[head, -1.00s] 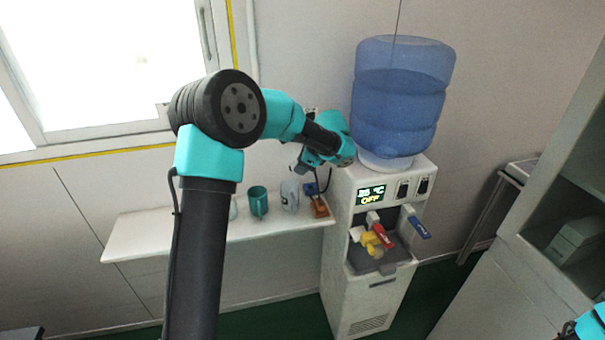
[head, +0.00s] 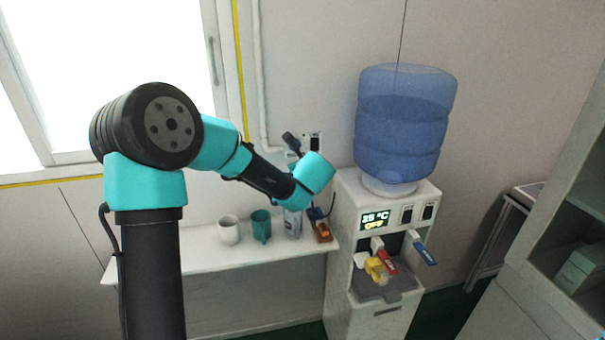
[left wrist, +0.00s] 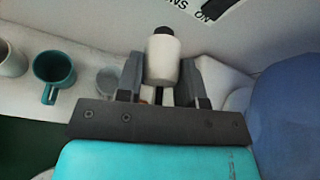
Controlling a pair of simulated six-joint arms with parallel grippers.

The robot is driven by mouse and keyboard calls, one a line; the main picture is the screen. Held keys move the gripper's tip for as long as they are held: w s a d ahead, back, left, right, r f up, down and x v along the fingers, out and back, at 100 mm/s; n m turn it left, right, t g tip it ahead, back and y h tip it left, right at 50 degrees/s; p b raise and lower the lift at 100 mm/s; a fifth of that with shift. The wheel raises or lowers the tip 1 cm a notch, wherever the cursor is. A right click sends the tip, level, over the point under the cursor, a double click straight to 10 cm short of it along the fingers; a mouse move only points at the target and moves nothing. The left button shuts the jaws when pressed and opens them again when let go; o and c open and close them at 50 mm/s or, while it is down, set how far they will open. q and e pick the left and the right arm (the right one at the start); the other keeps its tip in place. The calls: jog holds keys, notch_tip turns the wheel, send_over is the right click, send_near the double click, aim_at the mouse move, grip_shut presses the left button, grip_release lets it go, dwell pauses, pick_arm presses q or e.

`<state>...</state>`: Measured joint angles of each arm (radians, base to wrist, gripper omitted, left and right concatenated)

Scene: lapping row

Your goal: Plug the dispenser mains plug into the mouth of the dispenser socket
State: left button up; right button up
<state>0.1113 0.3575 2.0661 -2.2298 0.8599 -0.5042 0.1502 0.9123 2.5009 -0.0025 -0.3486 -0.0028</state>
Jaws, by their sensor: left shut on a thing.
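In the left wrist view, my left gripper (left wrist: 160,64) is shut on a white, rounded plug (left wrist: 162,58) with a black end. The plug stands up between the two dark fingers. A wall plate with dark openings, seemingly the dispenser socket (head: 315,141), shows just above my wrist. The plug appears apart from it, but the gap is hard to judge. My right gripper is not in view.
The water dispenser (head: 372,225) with its blue bottle (head: 402,125) stands close on the right. Below my wrist, the white shelf (head: 190,259) holds a white mug (head: 229,230), a teal mug (head: 261,226), a clear glass (head: 292,223) and an orange item (head: 323,232).

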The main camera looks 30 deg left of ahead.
pick_arm(q)
jog(key=shift+r+m+t, duration=0.4)
jog(key=shift+r+t, duration=0.1)
jog(key=shift+w+a, duration=1.95)
jog(key=shift+w, duration=0.15)
jog(key=shift+w+a, duration=0.8)
jog(key=shift+w, duration=0.1)
dwell(0.9)
jog(key=o, duration=1)
jog(key=v, duration=1.7)
jog(key=shift+s+r, duration=0.15)
jog(key=shift+r, duration=0.1)
